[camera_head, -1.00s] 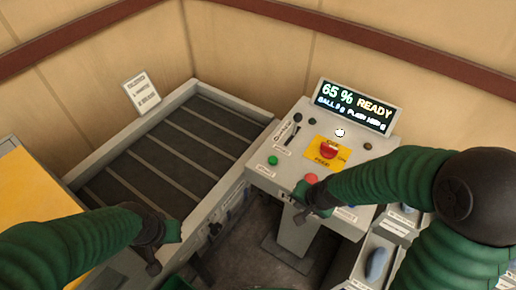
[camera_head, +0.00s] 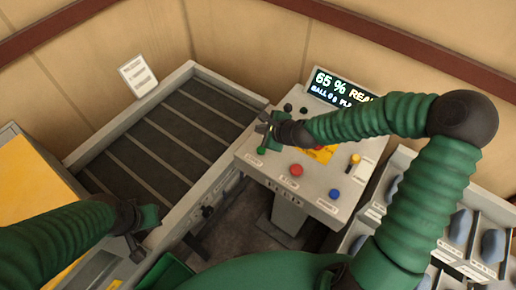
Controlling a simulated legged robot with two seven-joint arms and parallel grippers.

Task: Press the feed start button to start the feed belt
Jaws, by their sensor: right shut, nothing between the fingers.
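The control console (camera_head: 318,205) carries a green button (camera_head: 261,150), partly hidden by my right gripper, plus a red button (camera_head: 296,170) and a blue button (camera_head: 334,193). Their labels are too small to read. My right gripper (camera_head: 266,125) is shut and empty over the console's left part, just above and beyond the green button. I cannot tell whether it touches anything. The dark slatted belt (camera_head: 163,140) lies left of the console. My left gripper (camera_head: 136,245) is at the belt's near edge; its fingers are unclear.
The display (camera_head: 340,90) shows 65 % and is partly covered by my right arm. A yellow panel (camera_head: 30,185) stands at the left. Trays with grey-blue pieces (camera_head: 460,225) stand at the right. A small yellow-topped lever (camera_head: 354,160) rises from the console.

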